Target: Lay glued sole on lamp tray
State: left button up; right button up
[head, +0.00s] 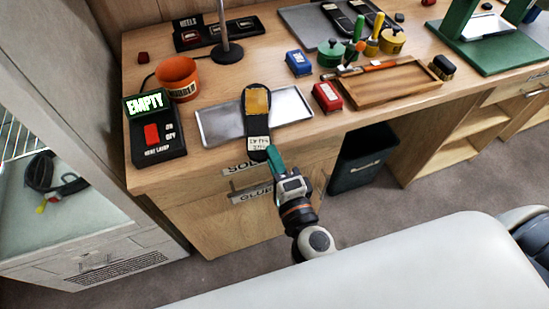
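The black sole (257,122) has a yellow-amber glued patch on its far half and a white label at its near end. It is over the middle of the metal lamp tray (219,122), with its near end past the tray's front edge. I cannot tell whether it touches the tray. My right gripper (272,157) has its teal fingers at the sole's near end and appears shut on it. The heat lamp's post and base (228,53) stand behind the tray. My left gripper is not in view.
The heat lamp box (155,138) shows "EMPTY" at the left, beside an orange cup (178,78). Blue (299,62) and red (327,97) boxes and a wooden tray (392,88) lie to the right. A dark bin (362,158) stands below the bench's front edge.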

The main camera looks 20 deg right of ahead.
jog(key=shift+o, duration=1)
jog(key=s+b, duration=0.4)
jog(key=s, duration=0.8)
jog(key=shift+d+r, duration=0.15)
jog(key=shift+d, duration=0.05)
